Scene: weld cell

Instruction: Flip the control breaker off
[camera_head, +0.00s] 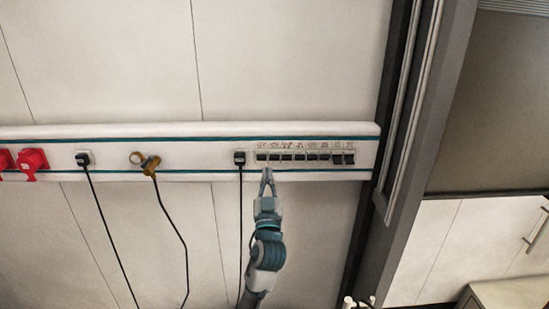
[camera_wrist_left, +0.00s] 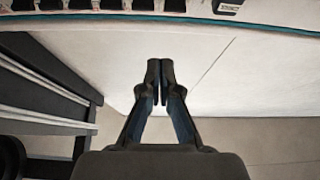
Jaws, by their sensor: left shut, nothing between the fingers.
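A row of several black breaker switches (camera_head: 305,157) sits in the right part of a white wall rail, with small unreadable labels above it. I cannot tell which switch is the control breaker, nor the lever positions. The row's edge shows at the top of the left wrist view (camera_wrist_left: 95,4). My left gripper (camera_head: 268,171) is just below the left end of the row. In the left wrist view its fingertips (camera_wrist_left: 160,64) are together and empty, in front of the wall below the rail. My right gripper is not in view.
The white rail (camera_head: 220,132) also carries red sockets (camera_head: 32,163), a black plug (camera_head: 83,158), a brass-coloured connector (camera_head: 145,162) and another black plug (camera_head: 239,158) close to my left gripper, with cables hanging. A dark frame (camera_head: 398,120) stands right of the rail.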

